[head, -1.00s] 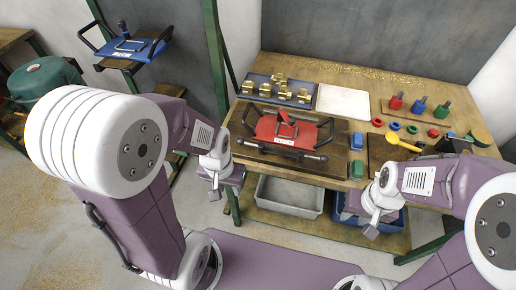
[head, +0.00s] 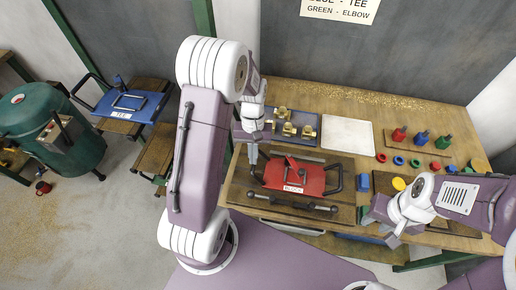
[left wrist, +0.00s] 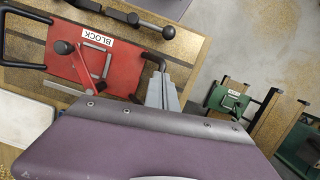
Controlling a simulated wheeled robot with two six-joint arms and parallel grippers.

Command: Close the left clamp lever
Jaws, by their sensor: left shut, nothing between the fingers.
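The red jig plate labelled BLOCK (head: 312,181) lies on the bench board, with black loop handles at its left and right. A dark bar-like lever with round knobs (head: 290,203) lies along its front edge; its left knob (left wrist: 168,32) shows in the left wrist view. I cannot tell the lever's two parts apart clearly. My left gripper (head: 252,156) is shut and empty, pointing down at the plate's left side. In the left wrist view its fingertips (left wrist: 161,88) are close beside the left loop handle (left wrist: 152,60); contact is unclear. My right gripper (head: 381,228) hangs at the bench's front right.
A tray with brass fittings (head: 294,128) is behind the plate, and a white tray (head: 347,135) beside it. Coloured pegs (head: 422,138) and rings stand at the right. A blue TEE jig (head: 133,104) and a green tank (head: 45,130) stand off to the left.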

